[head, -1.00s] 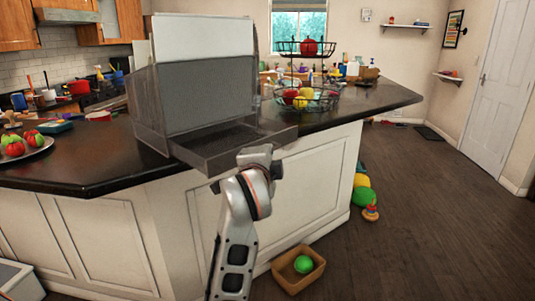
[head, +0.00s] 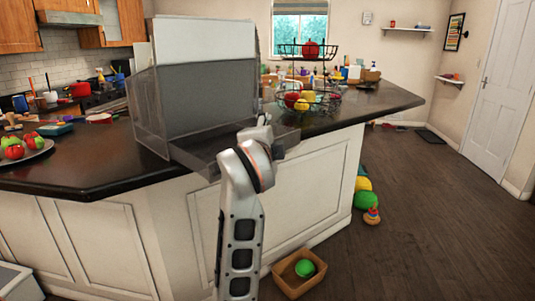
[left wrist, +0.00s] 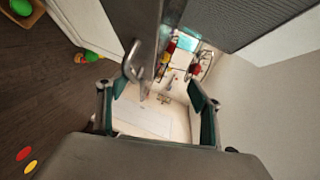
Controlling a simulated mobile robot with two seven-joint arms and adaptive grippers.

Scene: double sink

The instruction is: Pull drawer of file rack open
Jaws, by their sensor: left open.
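The grey file rack (head: 150,112) stands on the dark counter, with upright panels in it. Its drawer (head: 198,155) sticks out at the front, over the counter edge. My left gripper (head: 268,128) is at the drawer's front right part and hides some of it. In the left wrist view, the open fingers (left wrist: 157,102) have nothing between them. A grey edge (left wrist: 148,30), seemingly the drawer's, with a small metal loop (left wrist: 134,60) is just beyond them. I cannot tell whether a finger touches it. My right gripper is not in view.
The counter (head: 80,175) carries a plate of fruit (head: 25,152) at left and a wire fruit basket (head: 320,100) right of the rack. A wooden box with a green ball (head: 304,267) is on the floor below. The floor at right is mostly clear.

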